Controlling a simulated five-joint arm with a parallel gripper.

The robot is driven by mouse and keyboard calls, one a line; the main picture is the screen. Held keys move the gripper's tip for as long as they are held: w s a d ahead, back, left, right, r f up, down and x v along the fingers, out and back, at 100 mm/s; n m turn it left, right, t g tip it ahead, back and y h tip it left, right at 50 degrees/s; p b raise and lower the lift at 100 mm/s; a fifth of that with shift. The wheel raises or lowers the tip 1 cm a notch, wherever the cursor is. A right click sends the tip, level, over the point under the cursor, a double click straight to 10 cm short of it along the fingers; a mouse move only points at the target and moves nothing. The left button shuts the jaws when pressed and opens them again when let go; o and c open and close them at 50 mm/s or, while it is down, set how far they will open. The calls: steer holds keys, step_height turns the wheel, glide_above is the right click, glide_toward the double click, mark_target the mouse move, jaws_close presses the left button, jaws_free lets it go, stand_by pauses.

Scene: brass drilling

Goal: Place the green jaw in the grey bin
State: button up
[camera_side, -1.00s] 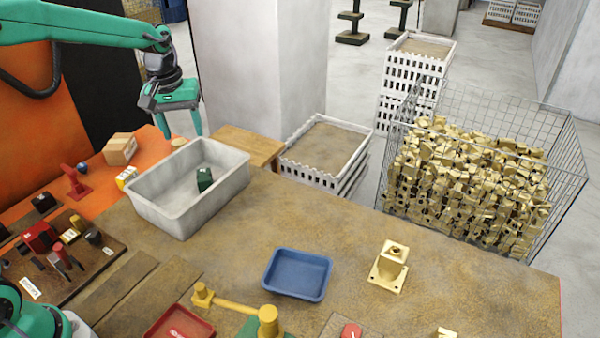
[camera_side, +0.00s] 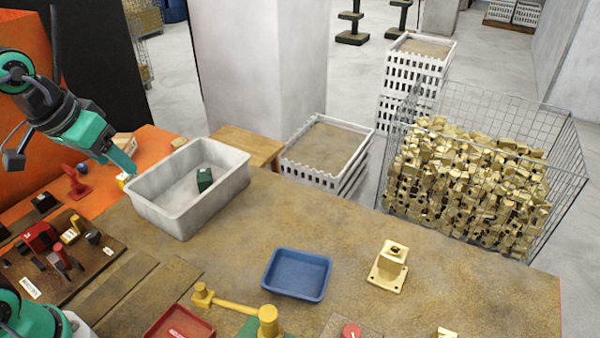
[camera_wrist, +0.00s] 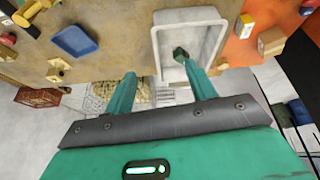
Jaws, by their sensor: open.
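The green jaw (camera_side: 204,179) is a small dark green block lying inside the grey bin (camera_side: 166,212), on its floor toward the right side. The bin is a pale rectangular tub on the bench. In the wrist view the green jaw (camera_wrist: 180,54) also shows inside the grey bin (camera_wrist: 160,42). My gripper (camera_side: 132,174) is at the bin's left rim in the side view, apart from the jaw. In the wrist view its two fingers (camera_wrist: 160,78) are spread and nothing is between them.
A board with red and black fixtures (camera_side: 60,250) lies left of the bin. A blue tray (camera_side: 297,274), a yellow hammer-like piece (camera_side: 235,306) and a brass part (camera_side: 388,266) sit on the bench. A wire cage of brass parts (camera_side: 470,185) stands at right.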

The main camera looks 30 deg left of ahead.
steer(key=shift+m+t, duration=0.4)
steer(key=shift+m, duration=0.2)
steer(key=shift+s+d+f, duration=0.1)
steer(key=shift+s+f, duration=0.15)
steer(key=shift+s, duration=0.4)
steer(key=shift+s+d+f, duration=0.1)
steer(key=shift+s+f, duration=0.15)
steer(key=shift+s, duration=0.4)
steer(key=shift+s+d+f, duration=0.1)
steer(key=shift+s+f, duration=0.15)
steer(key=shift+s, duration=0.4)
steer(key=shift+o, duration=0.4)
